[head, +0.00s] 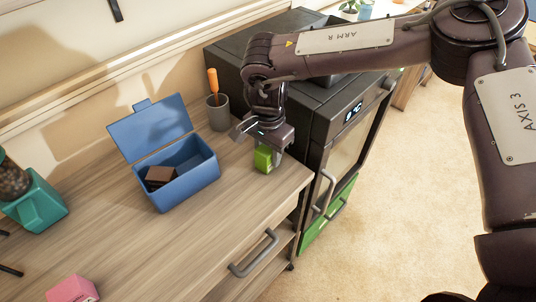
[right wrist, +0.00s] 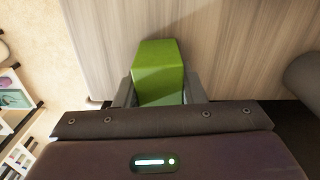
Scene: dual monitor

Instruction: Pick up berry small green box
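The small green box (head: 263,158) is near the right end of the wooden desk top, close to the black appliance. In the right wrist view the green box (right wrist: 160,72) is between the two grey fingers, which lie close along both its sides with no clear gap. My right gripper (head: 268,150) comes down over the box from above and appears shut on it. The right gripper also shows in the right wrist view (right wrist: 160,92). I cannot tell whether the box is touching the desk. My left gripper is not in view.
A blue open-lidded box (head: 188,183) holding dark blocks stands left of the gripper. A grey cup (head: 218,117) with an orange-handled tool is behind it. The black appliance (head: 310,110) is close on the right. A pink block (head: 72,290) lies at front left; the desk's front middle is clear.

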